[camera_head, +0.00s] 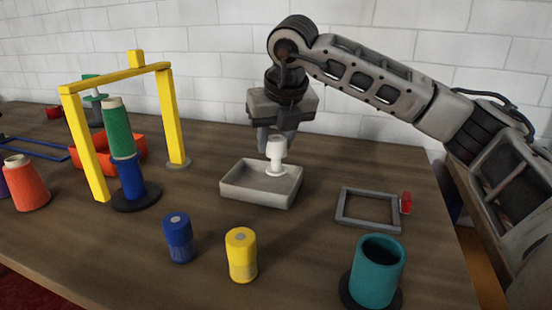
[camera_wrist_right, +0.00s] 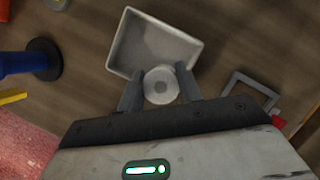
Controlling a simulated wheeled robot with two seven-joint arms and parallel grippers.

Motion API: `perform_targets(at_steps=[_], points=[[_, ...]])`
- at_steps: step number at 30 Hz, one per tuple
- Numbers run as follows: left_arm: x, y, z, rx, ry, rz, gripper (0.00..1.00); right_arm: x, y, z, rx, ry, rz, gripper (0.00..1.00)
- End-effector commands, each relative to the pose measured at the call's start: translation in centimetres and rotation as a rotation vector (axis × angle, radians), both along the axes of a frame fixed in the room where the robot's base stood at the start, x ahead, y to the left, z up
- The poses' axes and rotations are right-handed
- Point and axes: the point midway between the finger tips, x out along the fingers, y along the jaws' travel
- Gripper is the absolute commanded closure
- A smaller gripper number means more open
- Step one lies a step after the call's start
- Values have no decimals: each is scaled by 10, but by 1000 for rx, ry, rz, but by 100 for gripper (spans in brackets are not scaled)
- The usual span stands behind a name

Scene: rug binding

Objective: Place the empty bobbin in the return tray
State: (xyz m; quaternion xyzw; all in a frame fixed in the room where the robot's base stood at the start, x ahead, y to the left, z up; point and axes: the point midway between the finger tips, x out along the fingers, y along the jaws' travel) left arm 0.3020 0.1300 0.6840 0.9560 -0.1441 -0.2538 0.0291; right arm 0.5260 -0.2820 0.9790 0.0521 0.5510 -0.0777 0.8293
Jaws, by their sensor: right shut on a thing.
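The empty bobbin (camera_head: 276,152) is white and upright. My right gripper (camera_head: 276,135) is shut on its upper part, coming from above. In the right wrist view the bobbin (camera_wrist_right: 161,85) sits between the two fingers of my right gripper (camera_wrist_right: 160,90). The return tray is the shallow grey tray (camera_head: 240,190) in the middle of the table; it also shows in the right wrist view (camera_wrist_right: 125,40). The bobbin is over the tray's back right part in the head view. I cannot tell whether its base touches the tray floor. My left gripper is not in view.
A yellow frame (camera_head: 120,78) stands left of the tray, with a green cone (camera_head: 118,130) on a blue stand. A blue spool (camera_head: 178,238), a yellow spool (camera_head: 241,255) and a teal cup (camera_head: 376,272) stand in front. A grey square frame (camera_head: 368,224) lies to the right.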

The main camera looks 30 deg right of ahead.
Motion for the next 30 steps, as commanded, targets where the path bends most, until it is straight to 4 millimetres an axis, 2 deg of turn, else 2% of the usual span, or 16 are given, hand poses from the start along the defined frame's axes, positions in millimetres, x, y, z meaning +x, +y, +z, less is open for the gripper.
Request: perform_targets(at_steps=[8,14,28,29,30], points=[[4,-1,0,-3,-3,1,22,14,-11,-22,1,2,-2,88],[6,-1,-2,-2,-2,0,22,14,-10,-49,0,0,1,88],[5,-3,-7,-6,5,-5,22,14,-10,-55,1,-1,0,88],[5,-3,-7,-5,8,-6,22,14,-10,-53,1,-1,0,57],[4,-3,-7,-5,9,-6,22,14,-10,-53,1,-1,0,45]])
